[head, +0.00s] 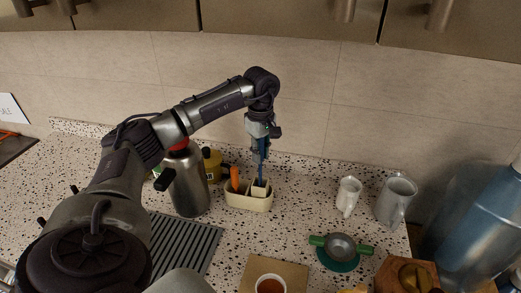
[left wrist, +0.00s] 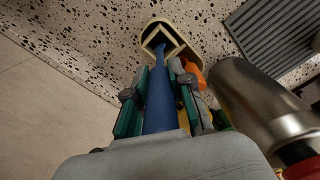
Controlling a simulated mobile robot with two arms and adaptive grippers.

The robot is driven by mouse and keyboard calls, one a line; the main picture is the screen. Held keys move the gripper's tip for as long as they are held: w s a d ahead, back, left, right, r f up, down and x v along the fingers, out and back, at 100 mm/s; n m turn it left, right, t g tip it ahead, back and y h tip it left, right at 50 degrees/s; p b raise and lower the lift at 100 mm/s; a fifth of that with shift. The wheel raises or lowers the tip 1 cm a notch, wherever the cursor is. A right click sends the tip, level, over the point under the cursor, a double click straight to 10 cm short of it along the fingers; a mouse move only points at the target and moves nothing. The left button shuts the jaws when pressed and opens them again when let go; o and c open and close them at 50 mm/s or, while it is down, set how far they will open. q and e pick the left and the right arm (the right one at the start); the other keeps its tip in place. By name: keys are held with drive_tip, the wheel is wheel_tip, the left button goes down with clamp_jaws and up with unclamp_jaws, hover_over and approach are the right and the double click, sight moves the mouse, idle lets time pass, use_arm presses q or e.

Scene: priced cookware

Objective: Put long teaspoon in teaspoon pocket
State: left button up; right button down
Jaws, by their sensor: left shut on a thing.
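My left gripper (head: 261,152) points down above the cream caddy (head: 246,203) and is shut on a long blue teaspoon (left wrist: 158,100). The teaspoon hangs about upright, its lower end at the square pocket (head: 259,190) of the caddy. In the left wrist view the pocket (left wrist: 177,39) shows as a square frame, and the teaspoon's far end overlaps its opening. I cannot tell how deep the end is in it. The gripper fingers (left wrist: 160,105) are on both sides of the teaspoon. My right gripper is not in view.
An orange-handled utensil (head: 235,179) stands in the caddy, left of the pocket. A steel bottle (head: 188,185) with a red top is close on the left. A ribbed dark mat (head: 183,243) lies in front. Two pitchers (head: 396,201) stand right; counter between them and the caddy is clear.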

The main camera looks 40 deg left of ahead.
sight(260, 177)
use_arm(q)
wheel_tip(260, 177, down, 8)
drive_tip(key=b, duration=0.4)
drive_tip(key=shift+r+b, duration=0.2)
drive_tip(key=shift+b, duration=0.15)
drive_tip(key=o, duration=1.4)
drive_tip(key=shift+r, duration=0.1)
wheel_tip(260, 177, up, 12)
drive_tip(key=shift+f, duration=0.1)
drive_tip(key=shift+s+f, duration=0.1)
